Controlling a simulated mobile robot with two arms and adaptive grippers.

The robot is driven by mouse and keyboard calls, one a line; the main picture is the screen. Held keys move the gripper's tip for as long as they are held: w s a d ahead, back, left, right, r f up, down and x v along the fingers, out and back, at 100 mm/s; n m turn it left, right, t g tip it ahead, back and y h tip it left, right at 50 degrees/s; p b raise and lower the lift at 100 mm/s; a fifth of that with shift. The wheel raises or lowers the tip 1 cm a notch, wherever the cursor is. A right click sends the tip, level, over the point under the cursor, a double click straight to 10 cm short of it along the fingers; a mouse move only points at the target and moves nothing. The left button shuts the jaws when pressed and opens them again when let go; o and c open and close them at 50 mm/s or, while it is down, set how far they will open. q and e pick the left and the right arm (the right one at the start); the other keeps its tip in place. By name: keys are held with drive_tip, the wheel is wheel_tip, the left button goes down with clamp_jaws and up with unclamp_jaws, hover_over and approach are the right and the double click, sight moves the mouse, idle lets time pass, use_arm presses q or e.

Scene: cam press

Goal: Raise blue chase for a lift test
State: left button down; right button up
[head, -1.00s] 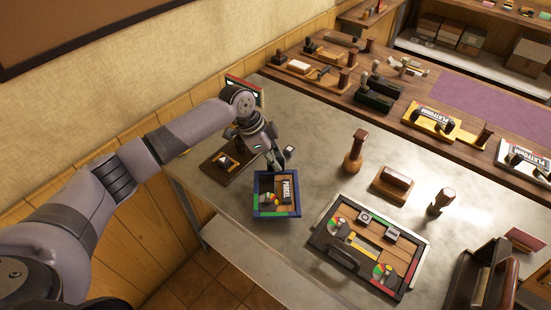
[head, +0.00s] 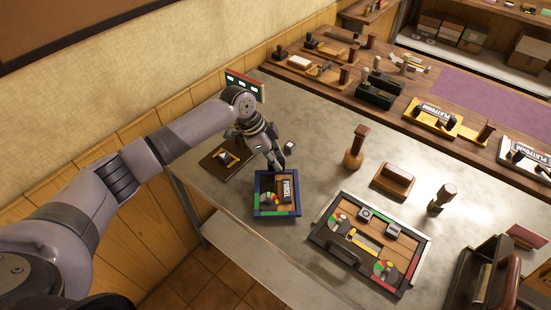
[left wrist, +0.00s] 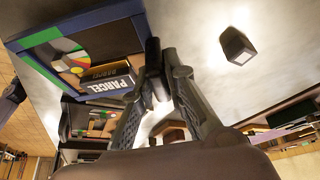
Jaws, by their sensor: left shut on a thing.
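The blue chase (head: 256,205) is a blue-edged frame near the counter's left edge. It holds a dark block lettered PARCEL (head: 287,190), wooden pieces and coloured pieces. My left gripper (head: 277,166) is at its far edge, shut on the rim. In the left wrist view, the fingers (left wrist: 156,88) meet at the end of the blue chase (left wrist: 112,45), which reaches out to the left. The fingers hide the gripped part of the rim. I cannot tell whether the chase is clear of the counter. My right gripper is not in view.
A larger dark-edged chase (head: 408,283) lies to the right. A dark wooden board (head: 213,168) is behind the gripper at the wall, near a small panel (head: 243,86). Stamps, such as a wooden-handled one (head: 355,150), stand further right. Bare counter (head: 325,165) separates them.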

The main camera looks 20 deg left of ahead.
use_arm(q)
drive_tip(key=shift+f+b, duration=0.35)
drive_tip(key=shift+f, duration=0.5)
drive_tip(key=c, duration=1.5)
unclamp_jaws()
drive_tip(key=shift+c, duration=0.2)
